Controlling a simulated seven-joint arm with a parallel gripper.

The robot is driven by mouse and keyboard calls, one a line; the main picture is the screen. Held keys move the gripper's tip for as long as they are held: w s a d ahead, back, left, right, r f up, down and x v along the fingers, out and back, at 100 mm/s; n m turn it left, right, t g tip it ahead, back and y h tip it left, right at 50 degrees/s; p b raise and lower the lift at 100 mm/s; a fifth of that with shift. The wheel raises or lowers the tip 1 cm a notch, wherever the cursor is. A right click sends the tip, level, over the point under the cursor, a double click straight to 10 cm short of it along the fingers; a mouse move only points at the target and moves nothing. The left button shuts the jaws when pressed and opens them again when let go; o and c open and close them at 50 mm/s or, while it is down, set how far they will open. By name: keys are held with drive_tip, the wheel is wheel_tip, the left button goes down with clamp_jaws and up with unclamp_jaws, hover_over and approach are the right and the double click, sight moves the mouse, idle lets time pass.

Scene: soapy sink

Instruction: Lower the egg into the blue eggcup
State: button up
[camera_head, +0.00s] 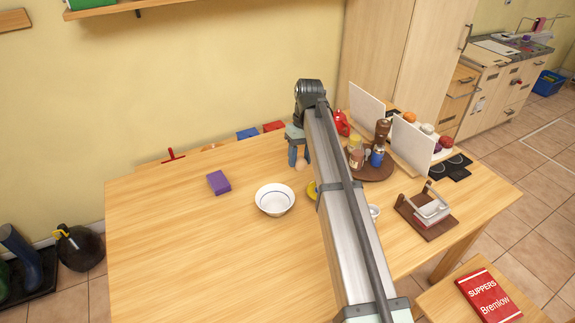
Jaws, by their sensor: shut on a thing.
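My gripper (299,155) points down over the far right part of the table, left of the round brown tray. It is shut on a tan egg (300,165), which shows at the lower ends of its fingers. I cannot tell how far the egg is above the table. I cannot make out a blue eggcup; my arm covers a strip of the table where it may be hidden. A yellow thing (311,189) shows only in part at the left edge of my arm.
A white bowl (274,200) and a purple block (219,182) stand left of my arm. The brown tray (374,176) holds several jars and bottles. Right of my arm are a small white cup (375,211) and a brown rack (425,213). The table's left part is clear.

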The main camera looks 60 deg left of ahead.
drive_tip(key=w+f, duration=0.3)
drive_tip(key=w, duration=0.6)
drive_tip(key=shift+d, duration=0.3)
drive_tip(key=shift+f, duration=0.15)
idle(0.4)
drive_tip(key=shift+f, duration=1.05)
drive_tip(key=shift+f, duration=1.55)
idle(1.2)
drive_tip(key=o, duration=1.1)
drive_tip(key=shift+o, duration=0.2)
drive_tip(key=shift+r, duration=0.1)
